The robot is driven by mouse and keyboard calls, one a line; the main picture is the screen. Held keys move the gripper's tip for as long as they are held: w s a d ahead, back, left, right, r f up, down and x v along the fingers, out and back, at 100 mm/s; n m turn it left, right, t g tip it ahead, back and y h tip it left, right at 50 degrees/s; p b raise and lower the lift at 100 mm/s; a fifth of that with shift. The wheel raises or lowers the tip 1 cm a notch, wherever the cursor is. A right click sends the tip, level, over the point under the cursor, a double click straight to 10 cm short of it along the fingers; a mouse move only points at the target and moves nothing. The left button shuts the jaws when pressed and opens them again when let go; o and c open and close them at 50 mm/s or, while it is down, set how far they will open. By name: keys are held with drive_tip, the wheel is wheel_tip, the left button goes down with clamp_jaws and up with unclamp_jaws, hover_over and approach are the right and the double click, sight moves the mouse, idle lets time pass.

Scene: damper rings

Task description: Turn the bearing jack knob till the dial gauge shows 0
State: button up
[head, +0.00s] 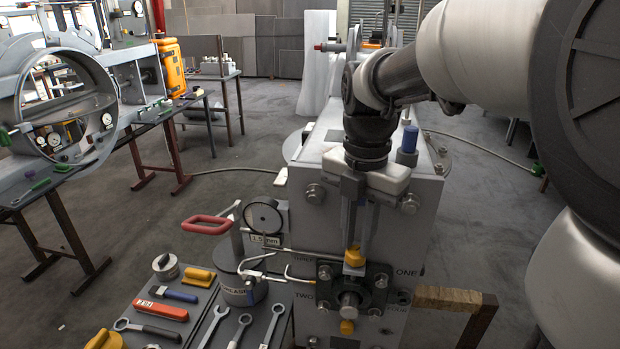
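The dial gauge (263,216) is a round, dark-rimmed gauge with a pale face on the left of the grey machine housing. A label reading "1.5 mm" sits below it; the needle is too small to read. A yellow knob (354,258) stands on top of the dark square bearing block (352,288) on the housing's front face. A second yellow knob (347,327) is below the block. My gripper (355,243) points down from above, its fingertips at the upper knob with a gap between the fingers. Whether they press on the knob cannot be told.
A grease pot (242,286) with bent pipes stands left of the block. A tool board (172,318) holds wrenches, a red-handled tool and yellow pieces. A red handle (206,224) juts out near the gauge. A wooden beam (447,298) lies at right. Floor is open behind left.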

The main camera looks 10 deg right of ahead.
drive_tip(key=shift+r, duration=0.1)
drive_tip(key=shift+r+p, duration=0.9)
drive_tip(key=shift+r, duration=0.05)
drive_tip(key=shift+r+p, duration=0.55)
drive_tip(key=shift+r, duration=0.85)
wheel_tip(320, 180, up, 3)
drive_tip(key=shift+r, duration=0.1)
drive_tip(key=shift+o, duration=0.2)
